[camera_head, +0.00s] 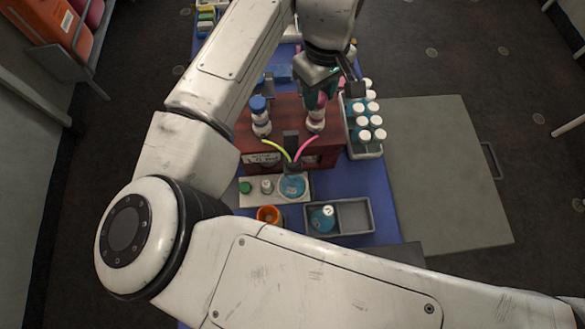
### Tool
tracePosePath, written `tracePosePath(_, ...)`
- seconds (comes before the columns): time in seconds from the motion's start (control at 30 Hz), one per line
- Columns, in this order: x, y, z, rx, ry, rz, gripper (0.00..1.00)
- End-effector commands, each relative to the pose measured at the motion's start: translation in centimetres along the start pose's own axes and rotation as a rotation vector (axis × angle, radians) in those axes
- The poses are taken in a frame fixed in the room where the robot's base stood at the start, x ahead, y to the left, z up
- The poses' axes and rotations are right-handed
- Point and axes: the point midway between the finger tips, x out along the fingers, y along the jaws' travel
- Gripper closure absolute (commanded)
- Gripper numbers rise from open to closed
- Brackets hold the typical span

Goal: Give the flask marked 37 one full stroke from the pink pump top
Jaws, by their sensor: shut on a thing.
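The brown pump cabinet (290,104) stands on the blue table. A bottle with a pink top (322,100) stands on its right side, largely covered by my gripper. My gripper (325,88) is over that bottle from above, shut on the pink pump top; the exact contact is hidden. A pink tube (305,147) and a yellow-green tube (275,147) spread from a dark spout in front of the cabinet. A round flask with blue liquid (292,186) stands below the spout. Another blue flask (322,218) with a pale label sits in the grey tray (357,216). Neither number is readable.
A blue-topped bottle (260,115) stands on the cabinet's left side. A crate of white-capped bottles (365,150) is to the right. A green-capped jar (245,187) and an orange cup (268,214) stand at the front. The tray's right compartment looks empty.

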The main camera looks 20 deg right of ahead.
Motion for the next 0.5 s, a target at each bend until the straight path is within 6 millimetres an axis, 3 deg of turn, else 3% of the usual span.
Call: tracePosePath(0.5,-0.46,0.00,0.00,0.000,0.000,0.000,0.84)
